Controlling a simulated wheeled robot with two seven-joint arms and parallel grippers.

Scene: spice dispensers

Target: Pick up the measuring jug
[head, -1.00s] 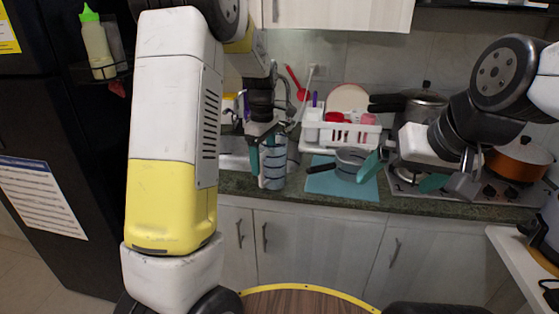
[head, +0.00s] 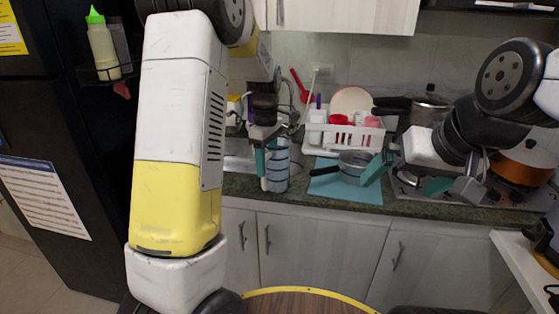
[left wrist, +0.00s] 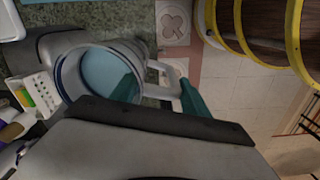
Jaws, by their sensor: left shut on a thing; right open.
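The measuring jug (head: 277,172), clear with blue bands, is upright at the counter's front left. In the left wrist view I look into the mouth of the jug (left wrist: 92,75), with its handle (left wrist: 163,80) towards the gripper. My left gripper (head: 264,160) is shut on the jug at its handle side. In the left wrist view its teal fingers (left wrist: 160,97) show, one by the jug wall and one beyond the handle; the exact contact is hidden. I cannot tell whether the jug is clear of the counter. My right gripper (head: 406,178) is open and empty in front of the stove.
A grey pan (head: 356,162) sits on a blue mat (head: 345,188) right of the jug. A white dish rack (head: 345,137) stands behind. A steel pressure cooker (head: 428,108) and an orange pot (head: 522,165) are on the stove. A round wooden table (head: 310,303) is in front.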

